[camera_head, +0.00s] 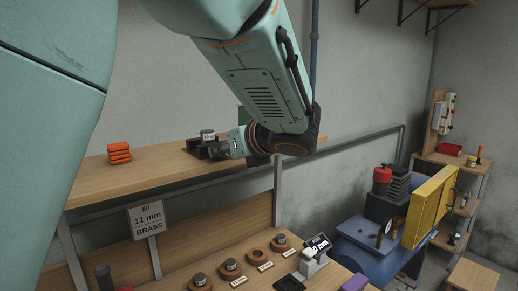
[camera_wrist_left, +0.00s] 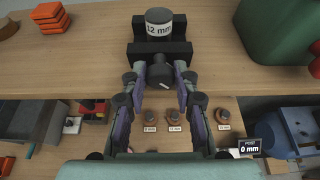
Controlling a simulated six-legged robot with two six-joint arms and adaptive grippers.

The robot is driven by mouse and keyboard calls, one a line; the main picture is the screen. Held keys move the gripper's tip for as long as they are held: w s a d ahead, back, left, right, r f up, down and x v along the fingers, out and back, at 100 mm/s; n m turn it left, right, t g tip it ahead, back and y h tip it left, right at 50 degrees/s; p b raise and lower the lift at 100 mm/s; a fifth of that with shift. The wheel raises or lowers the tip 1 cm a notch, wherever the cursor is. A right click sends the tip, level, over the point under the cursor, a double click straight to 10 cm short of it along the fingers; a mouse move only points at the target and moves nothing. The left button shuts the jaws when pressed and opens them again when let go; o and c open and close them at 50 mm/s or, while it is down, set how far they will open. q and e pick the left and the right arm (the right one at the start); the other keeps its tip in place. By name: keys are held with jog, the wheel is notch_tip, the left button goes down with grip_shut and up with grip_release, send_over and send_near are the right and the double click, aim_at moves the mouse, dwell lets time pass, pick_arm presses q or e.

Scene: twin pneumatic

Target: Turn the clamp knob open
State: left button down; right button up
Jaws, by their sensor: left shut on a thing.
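In the left wrist view the band on the cylinder (camera_wrist_left: 160,27) reads 12 mm, and the clamp (camera_wrist_left: 143,49) lies behind the fingertips. The dark round clamp knob (camera_wrist_left: 160,74) sits on the clamp's near side. My left gripper (camera_wrist_left: 160,77) is shut on the knob, one finger on each side. In the head view my left gripper (camera_head: 226,148) reaches the clamp from the right, and its fingers partly hide the knob. My right gripper is not in view.
Stacked orange pieces (camera_head: 119,153) stand left on the shelf; a green object (camera_wrist_left: 276,32) stands right. Below, the workbench holds several labelled brown rings and a display (camera_head: 318,245) reading 0 mm. A sign (camera_head: 147,219) reads 11 mm brass. A blue machine with a yellow guard (camera_head: 428,207) stands right.

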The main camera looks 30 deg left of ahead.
pick_arm(q)
jog(key=n+t+b, duration=0.1)
jog(key=n+b, duration=0.1)
jog(key=b, duration=0.1)
jog(key=shift+s+b, duration=0.1)
jog(key=shift+b, duration=0.3)
jog(key=c, duration=1.4)
grip_release()
jog(key=shift+c, duration=0.2)
jog(key=o, duration=0.4)
jog(key=shift+s+d+r, duration=0.1)
